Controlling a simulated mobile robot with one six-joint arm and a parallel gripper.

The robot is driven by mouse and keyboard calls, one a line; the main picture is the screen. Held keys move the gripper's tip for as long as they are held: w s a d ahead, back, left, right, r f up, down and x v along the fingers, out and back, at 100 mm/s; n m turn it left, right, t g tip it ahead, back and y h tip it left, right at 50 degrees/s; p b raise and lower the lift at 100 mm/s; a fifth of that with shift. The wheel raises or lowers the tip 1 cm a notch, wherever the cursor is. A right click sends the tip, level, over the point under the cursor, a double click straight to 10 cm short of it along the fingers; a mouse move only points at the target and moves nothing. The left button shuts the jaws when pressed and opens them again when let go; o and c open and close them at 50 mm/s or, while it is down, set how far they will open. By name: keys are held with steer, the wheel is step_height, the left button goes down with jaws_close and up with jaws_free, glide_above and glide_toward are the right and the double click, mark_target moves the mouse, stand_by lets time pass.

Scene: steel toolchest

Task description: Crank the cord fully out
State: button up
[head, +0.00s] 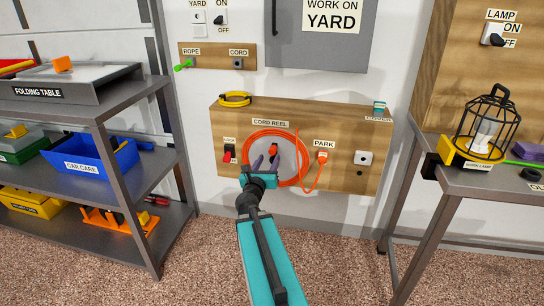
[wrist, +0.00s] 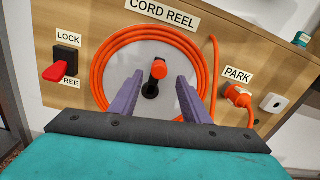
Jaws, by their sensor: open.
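The cord reel (head: 263,168) is mounted on a wooden wall panel, with orange cord coiled around a grey disc (wrist: 185,57). Its crank has a black arm (wrist: 151,90) and an orange knob (wrist: 159,69), which also shows in the head view (head: 273,148). My gripper (head: 264,162) is open in front of the reel. In the wrist view its two purple fingers (wrist: 157,92) stand on either side of the crank, with a gap to each side. The orange plug (wrist: 238,95) sits at the PARK label. The red lock lever (wrist: 82,72) points left, beside the LOCK and partly covered FREE labels.
A white socket (head: 363,158) is right of the plug. A shelf (head: 110,108) with bins stands left, and a bench (head: 470,182) with a caged work lamp (head: 487,121) stands right.

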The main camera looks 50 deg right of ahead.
mark_target(272, 152)
steer(key=shift+b+x, duration=0.85)
steer(key=shift+b, duration=2.1)
steer(key=shift+b+x, duration=0.3)
steer(key=shift+x, duration=2.4)
steer(key=shift+w+r, duration=0.1)
jaws_close()
steer(key=shift+a, duration=0.15)
